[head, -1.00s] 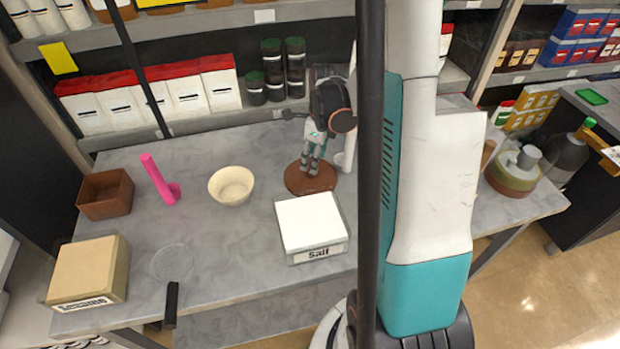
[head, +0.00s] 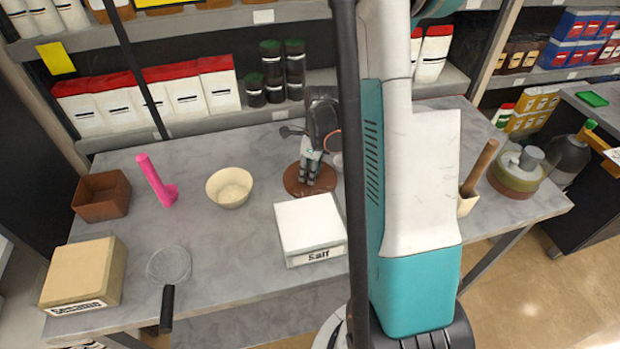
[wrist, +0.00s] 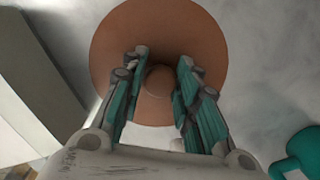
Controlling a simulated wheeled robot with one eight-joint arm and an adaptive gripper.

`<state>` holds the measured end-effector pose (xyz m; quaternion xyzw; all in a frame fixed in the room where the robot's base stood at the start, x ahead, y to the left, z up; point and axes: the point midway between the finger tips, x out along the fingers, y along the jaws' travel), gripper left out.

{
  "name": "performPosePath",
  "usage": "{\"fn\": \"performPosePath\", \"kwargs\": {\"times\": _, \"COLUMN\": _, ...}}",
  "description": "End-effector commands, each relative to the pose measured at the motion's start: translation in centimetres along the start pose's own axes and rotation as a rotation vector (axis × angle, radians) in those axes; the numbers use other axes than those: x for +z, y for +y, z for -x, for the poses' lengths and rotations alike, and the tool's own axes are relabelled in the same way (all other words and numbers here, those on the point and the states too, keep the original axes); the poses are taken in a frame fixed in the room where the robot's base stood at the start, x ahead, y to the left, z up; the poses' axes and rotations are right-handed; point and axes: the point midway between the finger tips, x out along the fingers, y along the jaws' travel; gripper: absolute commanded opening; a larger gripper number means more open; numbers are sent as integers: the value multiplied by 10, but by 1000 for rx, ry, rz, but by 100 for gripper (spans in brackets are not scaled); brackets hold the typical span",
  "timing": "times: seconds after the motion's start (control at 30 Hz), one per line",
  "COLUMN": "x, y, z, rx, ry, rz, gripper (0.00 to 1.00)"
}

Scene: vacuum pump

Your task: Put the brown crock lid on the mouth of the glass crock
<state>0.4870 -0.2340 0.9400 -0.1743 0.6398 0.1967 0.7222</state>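The brown crock lid (head: 293,182) lies flat on the grey table, behind the white salt box. In the wrist view the lid (wrist: 112,45) is a round disc with a small knob (wrist: 160,80) in the middle. My gripper (head: 310,180) points down over the lid. In the wrist view its two fingers (wrist: 163,60) are apart, one on each side of the knob, with small gaps visible.
The salt box (head: 309,226) stands close in front of the lid. A cream bowl (head: 230,187), pink object (head: 155,184), brown box (head: 101,195), strainer (head: 168,266) and tan box (head: 84,274) stand left. A mortar with pestle (head: 480,168) and a greenish-brown vessel (head: 518,170) stand right.

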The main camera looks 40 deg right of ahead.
Motion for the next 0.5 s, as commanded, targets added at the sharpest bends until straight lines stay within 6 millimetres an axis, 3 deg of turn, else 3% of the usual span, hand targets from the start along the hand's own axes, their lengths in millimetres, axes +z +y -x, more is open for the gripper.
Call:
{"fn": "performPosePath", "kwargs": {"times": 0.07, "x": 0, "y": 0, "z": 0, "rx": 0, "ry": 0, "rz": 0, "gripper": 0}}
{"fn": "performPosePath", "kwargs": {"times": 0.5, "x": 0, "y": 0, "z": 4, "rx": 0, "ry": 0, "rz": 0, "gripper": 0}}
